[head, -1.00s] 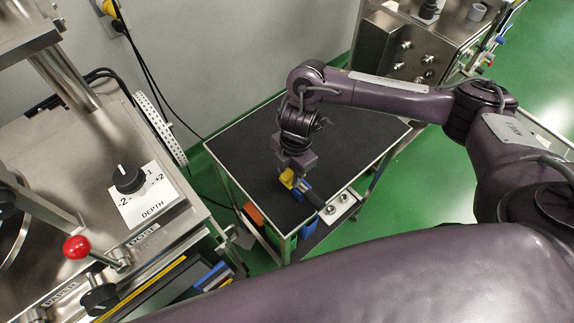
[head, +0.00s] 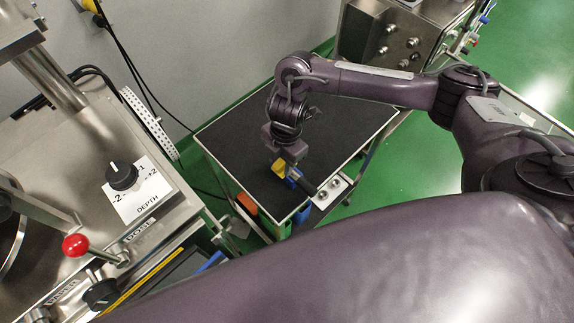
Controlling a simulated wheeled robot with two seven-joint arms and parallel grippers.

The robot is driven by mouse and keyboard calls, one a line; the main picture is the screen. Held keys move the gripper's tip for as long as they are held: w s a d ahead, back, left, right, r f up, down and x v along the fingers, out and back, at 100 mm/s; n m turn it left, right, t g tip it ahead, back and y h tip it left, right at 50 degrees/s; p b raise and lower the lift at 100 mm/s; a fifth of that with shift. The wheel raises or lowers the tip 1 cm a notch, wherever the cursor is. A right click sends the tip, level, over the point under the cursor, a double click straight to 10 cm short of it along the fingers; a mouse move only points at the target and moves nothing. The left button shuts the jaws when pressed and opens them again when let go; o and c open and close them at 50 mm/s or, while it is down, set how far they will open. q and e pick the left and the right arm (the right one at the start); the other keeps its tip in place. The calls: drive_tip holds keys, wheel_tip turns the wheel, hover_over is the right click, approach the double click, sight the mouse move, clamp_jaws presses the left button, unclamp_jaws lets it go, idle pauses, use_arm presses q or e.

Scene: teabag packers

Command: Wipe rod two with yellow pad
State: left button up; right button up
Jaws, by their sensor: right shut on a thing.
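My right gripper (head: 291,152) reaches down over the black top of a small cart (head: 235,135). It is shut, and a small yellow pad (head: 279,168) shows at its fingertips; the grip itself is partly hidden. A blue piece (head: 292,173) and a dark rod-like piece (head: 304,184) are right beside the pad, close to the cart's front edge. I cannot tell whether the pad touches the dark piece, or which rod is rod two. My left gripper is out of view.
A metal plate with two round knobs (head: 330,189) is at the cart's front right. An orange bin (head: 246,203) is below the cart top. A machine with a red ball lever (head: 75,245) and a black depth dial (head: 122,176) stands left. The cart's rear top is clear.

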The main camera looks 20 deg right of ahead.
drive_tip(key=shift+w+a+f+b, duration=0.1)
drive_tip(key=shift+w+a+b, duration=0.15)
drive_tip(key=shift+w, duration=0.55)
drive_tip(key=shift+w+a+b, duration=0.2)
drive_tip(key=shift+w+b, duration=0.05)
drive_tip(key=shift+w, duration=0.5)
drive_tip(key=shift+w+a, duration=0.25)
drive_tip(key=shift+w, duration=0.25)
drive_tip(key=shift+r, duration=0.2)
wheel_tip(320, 180, up, 6)
drive_tip(key=a+p, duration=0.1)
drive_tip(key=p, duration=0.4)
drive_tip(key=shift+s+a+p, duration=0.2)
drive_tip(key=shift+s+p, duration=0.1)
drive_tip(key=shift+s, duration=0.05)
drive_tip(key=r, duration=0.1)
drive_tip(key=r+p, duration=0.1)
drive_tip(key=shift+s+a+r, duration=0.1)
drive_tip(key=shift+a+r, duration=0.25)
drive_tip(key=shift+a, duration=0.05)
